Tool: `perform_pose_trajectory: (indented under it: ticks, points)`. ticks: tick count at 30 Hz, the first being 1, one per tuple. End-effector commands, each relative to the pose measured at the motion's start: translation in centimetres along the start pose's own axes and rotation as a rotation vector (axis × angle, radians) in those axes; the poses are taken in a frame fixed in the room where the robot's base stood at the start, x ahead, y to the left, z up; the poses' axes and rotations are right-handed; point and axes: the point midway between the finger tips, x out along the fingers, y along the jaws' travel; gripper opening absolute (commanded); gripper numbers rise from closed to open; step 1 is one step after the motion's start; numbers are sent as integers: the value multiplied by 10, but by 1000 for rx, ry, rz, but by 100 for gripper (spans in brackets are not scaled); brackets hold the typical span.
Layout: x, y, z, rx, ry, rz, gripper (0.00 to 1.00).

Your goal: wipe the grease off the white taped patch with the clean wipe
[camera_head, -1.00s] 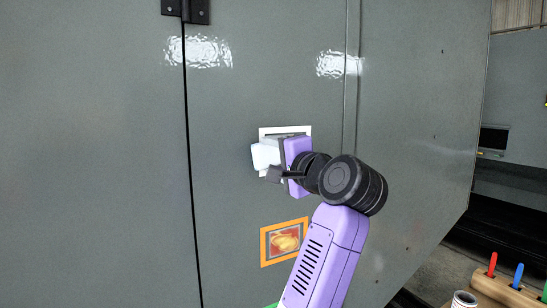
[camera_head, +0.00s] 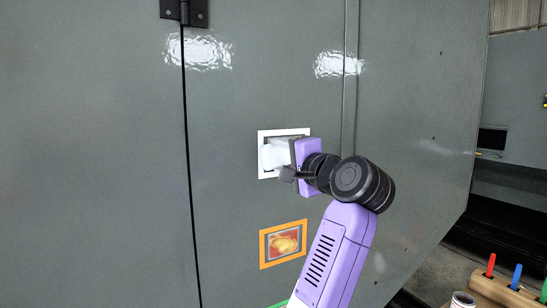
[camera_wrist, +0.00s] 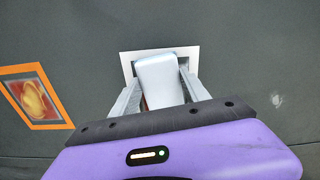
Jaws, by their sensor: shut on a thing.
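The white taped patch (camera_head: 263,172) is a white square outline on the grey cabinet door, with grey inside it. Its upper edge also shows in the wrist view (camera_wrist: 185,54). My gripper (camera_head: 284,158) is in front of the patch, shut on the white wipe (camera_head: 275,155). In the wrist view the wipe (camera_wrist: 160,82) sits between my two fingers (camera_wrist: 160,95), over the patch. The wipe and gripper hide much of the patch's inside, and I cannot tell whether grease shows there or whether the wipe touches the door.
An orange-framed patch with a reddish-yellow picture (camera_head: 284,244) is on the door below. A hinge (camera_head: 184,12) and door seam are at the left. A wooden holder (camera_head: 505,293) with red and blue handled tools stands at the lower right.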

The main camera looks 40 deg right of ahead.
Motion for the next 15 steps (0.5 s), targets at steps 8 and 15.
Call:
perform_pose_trajectory:
  ticks: [8,15]
  points:
    - [2,1,-11,-1,0,0,21]
    - [3,0,-1,0,-4,-1,21]
